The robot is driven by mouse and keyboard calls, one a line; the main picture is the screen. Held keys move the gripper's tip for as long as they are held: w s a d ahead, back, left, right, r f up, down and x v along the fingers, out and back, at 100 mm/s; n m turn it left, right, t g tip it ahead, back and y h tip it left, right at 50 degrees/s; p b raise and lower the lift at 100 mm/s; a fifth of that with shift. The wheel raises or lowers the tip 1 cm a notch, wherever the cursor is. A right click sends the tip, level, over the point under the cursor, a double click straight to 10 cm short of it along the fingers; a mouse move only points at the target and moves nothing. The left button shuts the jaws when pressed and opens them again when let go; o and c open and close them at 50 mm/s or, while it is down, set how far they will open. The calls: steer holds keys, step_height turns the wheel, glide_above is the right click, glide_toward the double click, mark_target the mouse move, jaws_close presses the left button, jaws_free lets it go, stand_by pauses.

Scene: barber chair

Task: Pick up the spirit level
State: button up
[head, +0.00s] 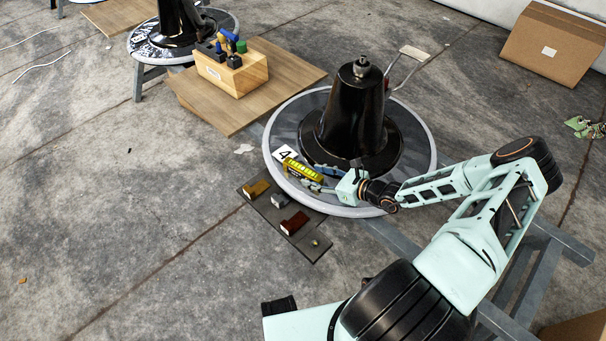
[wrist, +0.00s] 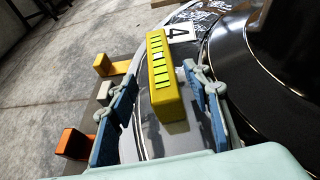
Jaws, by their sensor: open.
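The spirit level is a yellow bar with bright green markings. In the head view the spirit level (head: 303,170) lies on the grey rim of the round base, left of the black cone. In the wrist view the spirit level (wrist: 163,82) stands out between the two blue-padded fingers. My gripper (head: 322,180) is at the level's near end, over the base's rim. In the wrist view my gripper (wrist: 163,112) is open, with a finger on each side of the level and gaps between. I cannot tell whether either finger touches it.
A white card marked 4 (head: 284,153) lies beside the level. The black cone (head: 353,115) rises close to my gripper. A dark board (head: 260,204) with small coloured blocks lies left of the base. A wooden tool block (head: 232,75) stands farther back. Bare floor lies at left.

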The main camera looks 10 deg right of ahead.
mark_target(303, 172)
steer(key=b+x, duration=0.2)
steer(key=x, duration=0.4)
steer(key=shift+d, duration=0.15)
steer(key=shift+r, duration=0.1)
steer(key=shift+c, duration=0.5)
jaws_close()
